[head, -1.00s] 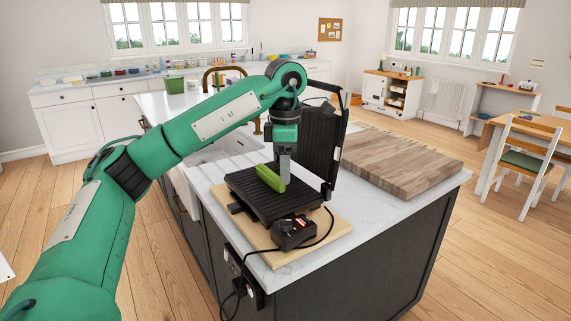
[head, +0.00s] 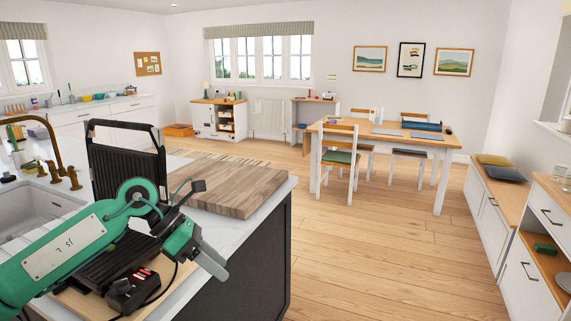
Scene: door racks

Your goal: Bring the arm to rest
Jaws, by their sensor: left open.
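My left arm reaches in from the lower left of the head view, and its left gripper (head: 211,227) points to the right with its two fingers spread apart. Nothing shows between them. The gripper hangs by the front edge of the island, right of the contact grill (head: 103,260). The grill's ribbed lid (head: 125,165) stands open. My arm covers much of the lower plate, and I cannot clearly see what lies on it. My right gripper is not in view.
A wooden chopping board (head: 230,188) lies on the island (head: 202,238) behind the gripper. The grill's control box (head: 133,291) and cable are close below the forearm. A dining table (head: 440,147) with chairs stands further off. The floor right of the island is clear.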

